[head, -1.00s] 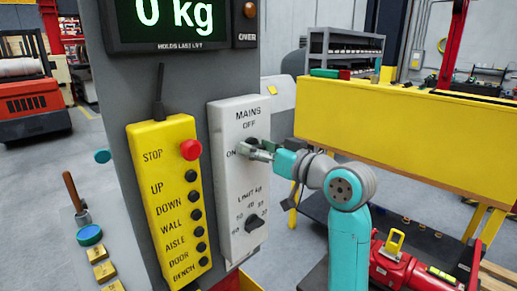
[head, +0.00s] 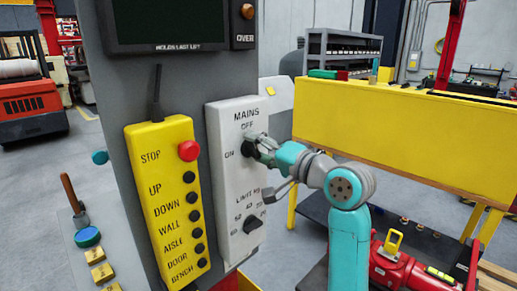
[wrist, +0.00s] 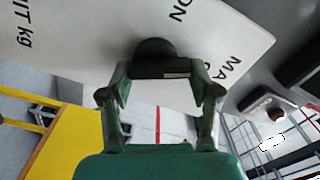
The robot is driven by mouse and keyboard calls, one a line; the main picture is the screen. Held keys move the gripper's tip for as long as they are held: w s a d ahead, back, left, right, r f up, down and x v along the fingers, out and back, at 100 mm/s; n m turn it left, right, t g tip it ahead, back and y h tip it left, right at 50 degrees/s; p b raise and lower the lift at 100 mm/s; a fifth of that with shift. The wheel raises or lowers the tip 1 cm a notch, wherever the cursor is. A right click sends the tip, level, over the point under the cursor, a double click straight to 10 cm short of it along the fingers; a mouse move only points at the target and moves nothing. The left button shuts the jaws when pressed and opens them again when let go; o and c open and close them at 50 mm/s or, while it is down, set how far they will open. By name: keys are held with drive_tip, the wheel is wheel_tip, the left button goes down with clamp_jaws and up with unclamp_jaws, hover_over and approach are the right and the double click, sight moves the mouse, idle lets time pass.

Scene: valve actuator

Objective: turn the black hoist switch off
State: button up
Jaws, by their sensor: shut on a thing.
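The black rotary switch (head: 247,149) sits on a white panel (head: 226,188), under the word MAINS, with OFF above it and ON to its left. My gripper (head: 258,147) reaches in from the right and is shut on the switch knob. In the wrist view, my two fingers (wrist: 160,84) hold the black knob (wrist: 154,57) from both sides, close to the panel face. A pale mark shows on the knob's edge. The fingers partly hide the knob in the head view, so its exact pointing is hard to read there.
A second black knob (head: 252,225), for LIMIT kg, is lower on the panel. A yellow pendant (head: 170,215) with a red STOP button (head: 189,151) hangs to the left. A dark display (head: 165,22) is above. A yellow bench (head: 400,125) stands at right.

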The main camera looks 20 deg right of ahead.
drive_tip(key=shift+d+f+m, duration=0.1)
drive_tip(key=shift+m, duration=2.1)
drive_tip(key=o, duration=1.1)
drive_tip(key=shift+w, duration=0.1)
drive_tip(key=shift+o, duration=0.2)
drive_tip(key=v, duration=1.2)
